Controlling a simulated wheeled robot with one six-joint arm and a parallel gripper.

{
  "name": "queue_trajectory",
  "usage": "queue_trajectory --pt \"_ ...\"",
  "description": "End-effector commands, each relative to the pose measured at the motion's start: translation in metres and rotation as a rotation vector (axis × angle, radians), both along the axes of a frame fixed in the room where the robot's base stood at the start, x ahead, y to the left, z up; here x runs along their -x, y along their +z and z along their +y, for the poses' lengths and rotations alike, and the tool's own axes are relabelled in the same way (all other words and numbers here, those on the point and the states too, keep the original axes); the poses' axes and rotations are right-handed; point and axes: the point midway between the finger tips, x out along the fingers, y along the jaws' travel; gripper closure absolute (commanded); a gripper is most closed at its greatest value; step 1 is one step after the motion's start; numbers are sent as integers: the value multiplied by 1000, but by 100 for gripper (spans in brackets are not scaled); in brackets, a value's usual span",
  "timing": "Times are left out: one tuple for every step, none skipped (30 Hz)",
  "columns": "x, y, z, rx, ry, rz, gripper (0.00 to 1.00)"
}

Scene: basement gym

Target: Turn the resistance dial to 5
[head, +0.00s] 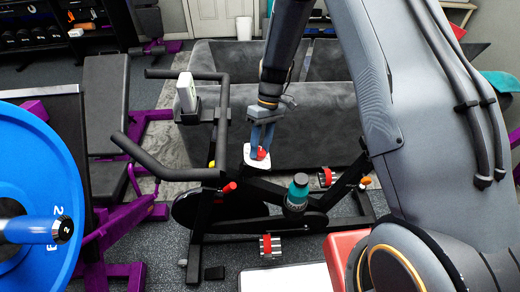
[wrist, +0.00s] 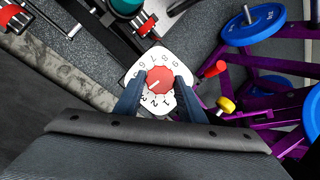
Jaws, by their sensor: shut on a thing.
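The resistance dial is a red knob (head: 261,154) on a white numbered plate (head: 248,160), mounted on the dark exercise bike (head: 240,192). In the wrist view the red knob (wrist: 160,80) sits between the two fingers of my gripper (wrist: 158,88), which is shut on it. The white plate (wrist: 136,74) shows digits around the knob, with 1, 2 and 3 along the lower side. A pale mark on the knob appears to point to the lower left, near the 3 side. The exact number is too small to tell. In the head view my gripper (head: 262,138) reaches down onto the dial.
The handlebars (head: 165,172) and a white device (head: 187,92) are left of my gripper. A blue weight plate (head: 30,180) is at the left, and a grey sofa (head: 330,135) stands behind.

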Motion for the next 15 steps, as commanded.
queue_trajectory --pt "-2 -2 -1 -1 -42 19 86" --pt "-2 -2 -1 -2 -67 32 86" --pt "-2 -2 -2 -3 -101 50 86" --pt "-2 -2 -2 -2 -127 62 86" --pt "-2 -2 -2 -4 -153 75 86" --pt "-3 -2 -3 -4 -187 93 86" --pt "-3 -2 -3 -4 -211 105 86" --pt "-3 -2 -3 -5 -237 118 86" --pt "-3 -2 -3 -6 -271 135 86" --pt "-3 -2 -4 -6 -297 148 86" --pt "-3 -3 -4 -7 -322 161 86" --pt "-3 -3 -4 -7 -356 178 86" --pt "-3 -3 -5 -8 -380 190 86" --pt "-3 -3 -5 -8 -405 203 86" --pt "-3 -3 -5 -8 -438 219 86"
